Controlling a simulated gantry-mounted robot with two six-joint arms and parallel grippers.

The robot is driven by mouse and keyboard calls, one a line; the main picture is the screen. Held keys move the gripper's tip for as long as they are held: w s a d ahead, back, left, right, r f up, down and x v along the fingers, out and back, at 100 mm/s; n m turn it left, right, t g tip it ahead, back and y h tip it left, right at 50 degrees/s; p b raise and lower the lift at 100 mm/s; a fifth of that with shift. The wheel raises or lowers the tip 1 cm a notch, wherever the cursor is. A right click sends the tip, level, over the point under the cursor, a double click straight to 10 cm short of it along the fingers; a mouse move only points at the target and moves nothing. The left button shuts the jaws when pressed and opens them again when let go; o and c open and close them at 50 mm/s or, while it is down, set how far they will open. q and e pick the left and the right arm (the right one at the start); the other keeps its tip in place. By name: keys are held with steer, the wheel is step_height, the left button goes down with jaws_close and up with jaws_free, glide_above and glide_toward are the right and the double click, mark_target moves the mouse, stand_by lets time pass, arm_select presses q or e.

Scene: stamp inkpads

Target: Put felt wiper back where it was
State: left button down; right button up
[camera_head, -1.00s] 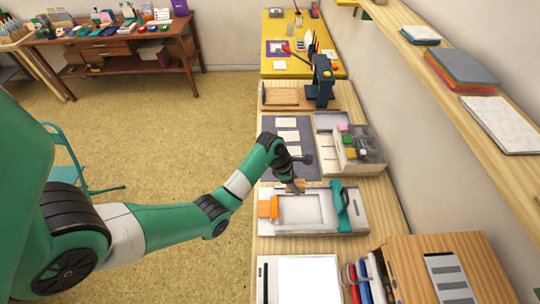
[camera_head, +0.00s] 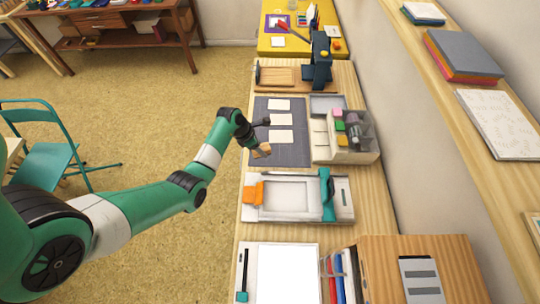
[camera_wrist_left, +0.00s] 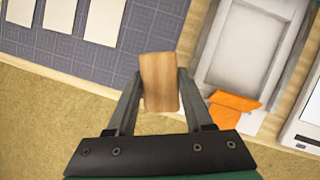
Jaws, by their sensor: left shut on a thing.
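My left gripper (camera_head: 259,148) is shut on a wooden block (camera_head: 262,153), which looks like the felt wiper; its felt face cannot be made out. In the left wrist view, the block (camera_wrist_left: 160,83) sits between the two fingers of the left gripper (camera_wrist_left: 160,78). In the head view, it is over the lower left part of the dark grey mat (camera_head: 292,157), near the table's left edge. I cannot tell whether it touches the mat. My right gripper is not in view.
A white tray (camera_head: 247,209) with an orange piece (camera_head: 253,193) and a teal bar (camera_head: 327,195) lies in front of the mat. Pale cards (camera_head: 280,136) lie on the mat. A compartment box (camera_head: 340,156) stands to its right. The mat's front part is bare.

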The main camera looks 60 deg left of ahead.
arm_select(q)
steer(key=b, duration=0.5)
glide_toward(273, 155)
steer(key=shift+w+d+f, duration=0.3)
steer(key=shift+w+f, duration=0.55)
steer(key=shift+f, duration=0.05)
steer(key=shift+w+a+f, duration=0.15)
steer(key=shift+w, duration=0.1)
steer(key=b+x, duration=0.2)
steer(key=shift+s+a+f, duration=0.1)
steer(key=shift+s+f, duration=0.05)
steer(key=shift+f, duration=0.6)
steer(key=shift+f+b, duration=0.15)
steer(key=shift+b, duration=0.15)
steer(key=shift+c, duration=1.4)
jaws_free()
